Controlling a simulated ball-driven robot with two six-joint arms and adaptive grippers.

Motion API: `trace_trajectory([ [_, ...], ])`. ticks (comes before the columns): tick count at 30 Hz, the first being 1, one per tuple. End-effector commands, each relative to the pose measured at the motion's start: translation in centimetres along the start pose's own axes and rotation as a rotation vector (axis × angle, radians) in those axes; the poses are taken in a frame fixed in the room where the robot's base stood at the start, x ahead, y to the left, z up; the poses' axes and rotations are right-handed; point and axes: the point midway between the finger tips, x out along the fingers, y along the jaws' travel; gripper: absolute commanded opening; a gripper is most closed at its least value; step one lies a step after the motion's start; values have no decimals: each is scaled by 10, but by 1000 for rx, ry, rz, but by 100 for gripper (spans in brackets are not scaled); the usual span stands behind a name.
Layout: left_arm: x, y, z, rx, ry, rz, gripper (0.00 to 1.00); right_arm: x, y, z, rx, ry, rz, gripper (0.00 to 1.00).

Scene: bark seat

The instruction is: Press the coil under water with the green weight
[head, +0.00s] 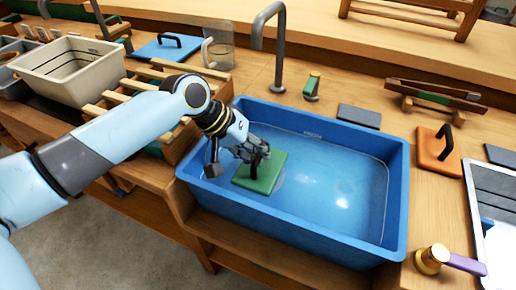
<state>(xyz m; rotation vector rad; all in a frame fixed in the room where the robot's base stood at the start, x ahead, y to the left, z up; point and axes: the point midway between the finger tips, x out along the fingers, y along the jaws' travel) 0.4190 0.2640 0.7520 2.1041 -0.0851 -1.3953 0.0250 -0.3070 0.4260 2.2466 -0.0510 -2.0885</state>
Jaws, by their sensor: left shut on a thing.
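The green weight (262,174) is a flat square plate with a dark arched handle. It is in the left part of the blue basin (398,190), which looks filled with water (335,185). My left gripper (257,158) is shut on the handle of the green weight from above. A small pale rounded edge shows at the right side of the green weight; I cannot tell if it is the coil. The rest of whatever is under the weight is hidden. My right gripper is not in view.
A grey tap (279,50) rises behind the basin. An orange weight (439,150) and a brass tool with a purple handle (432,259) lie on the right. A blue weight (168,47), a glass jug (219,52) and a beige tub (75,68) stand at the back left.

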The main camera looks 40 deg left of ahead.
Motion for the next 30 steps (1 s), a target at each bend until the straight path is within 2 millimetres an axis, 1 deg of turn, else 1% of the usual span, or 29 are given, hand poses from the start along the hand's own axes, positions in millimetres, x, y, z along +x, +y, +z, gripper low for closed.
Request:
trace_trajectory([
  [30,36,-22,11,1,1,2,0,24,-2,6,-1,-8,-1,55],
])
